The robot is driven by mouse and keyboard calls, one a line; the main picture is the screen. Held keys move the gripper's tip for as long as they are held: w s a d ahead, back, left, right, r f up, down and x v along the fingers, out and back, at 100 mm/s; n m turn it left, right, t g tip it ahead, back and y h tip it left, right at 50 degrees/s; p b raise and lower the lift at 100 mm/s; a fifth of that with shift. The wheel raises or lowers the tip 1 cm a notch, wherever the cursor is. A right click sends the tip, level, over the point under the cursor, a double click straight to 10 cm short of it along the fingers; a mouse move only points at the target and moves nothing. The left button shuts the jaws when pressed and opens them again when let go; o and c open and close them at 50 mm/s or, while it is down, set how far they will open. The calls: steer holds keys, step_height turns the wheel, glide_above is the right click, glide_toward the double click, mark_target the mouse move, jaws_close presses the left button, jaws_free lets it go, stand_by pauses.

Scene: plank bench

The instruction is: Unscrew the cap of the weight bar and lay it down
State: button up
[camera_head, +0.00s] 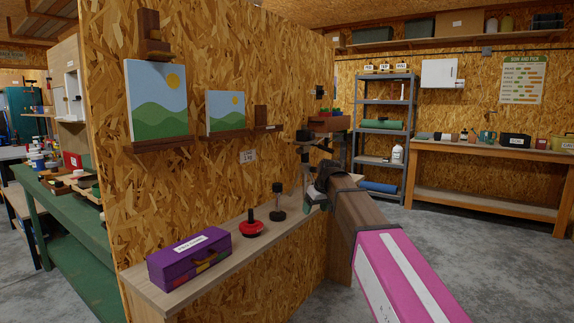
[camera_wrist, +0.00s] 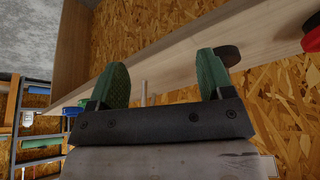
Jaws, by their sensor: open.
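A dark upright bar (camera_head: 278,202) with a round knob-like top and a wider base stands on the plank shelf. It looks like the weight bar; where its cap begins is too small to tell. In the wrist view only a dark round part (camera_wrist: 230,55), likely its base, shows behind the right finger. My gripper (camera_head: 316,196) is to the right of the bar, near the shelf's far end, apart from it. In the wrist view my gripper (camera_wrist: 161,62) has its two green fingers spread wide, with nothing held between them.
The plank shelf (camera_head: 222,250) runs along the chipboard wall. A red disc with a black upright (camera_head: 251,229) stands left of the bar. A purple box (camera_head: 190,259) sits further left. A small label (camera_head: 248,157) and two pictures are above. Bare shelf shows between these things.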

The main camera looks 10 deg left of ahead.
mark_target(277, 184)
steer(key=a+r+n+y, duration=0.1)
steer(key=a+r+n, duration=0.1)
steer(key=a+r, duration=0.5)
steer(key=a+r+n+y, duration=0.1)
steer(key=a+r, duration=0.3)
steer(key=r, duration=0.6)
steer(key=shift+t, duration=0.3)
steer(key=x, duration=1.1)
steer(key=shift+s+d+f, duration=0.15)
steer(key=shift+s+d, duration=0.05)
steer(key=shift+s, duration=0.05)
steer(key=c, duration=1.1)
steer(key=shift+n+g, duration=0.7)
steer(key=shift+n, duration=0.8)
steer(key=shift+w+n+g+y, duration=0.1)
steer(key=shift+n+g+y, duration=0.2)
steer(key=shift+n+g, duration=0.35)
steer(key=shift+n, duration=0.75)
